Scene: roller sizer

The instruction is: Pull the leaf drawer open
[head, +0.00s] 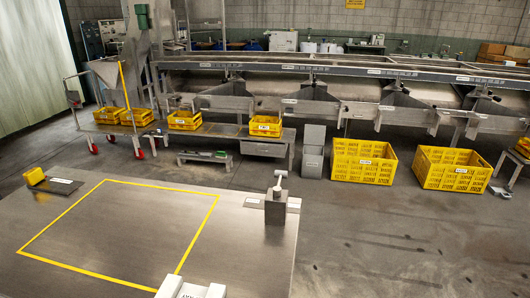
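A grey metal drawer-like box (263,149) hangs under the right end of the low bench, below a small yellow crate (266,126). It looks shut. It is too small in the head view to read a label, so I cannot tell for sure that it is the leaf drawer.
A steel table (95,235) with a yellow outlined square fills the near left. A dark block (275,208) with a white top piece stands at its right edge. A tall grey bin (313,155) and large yellow crates (362,162) stand right of the bench.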

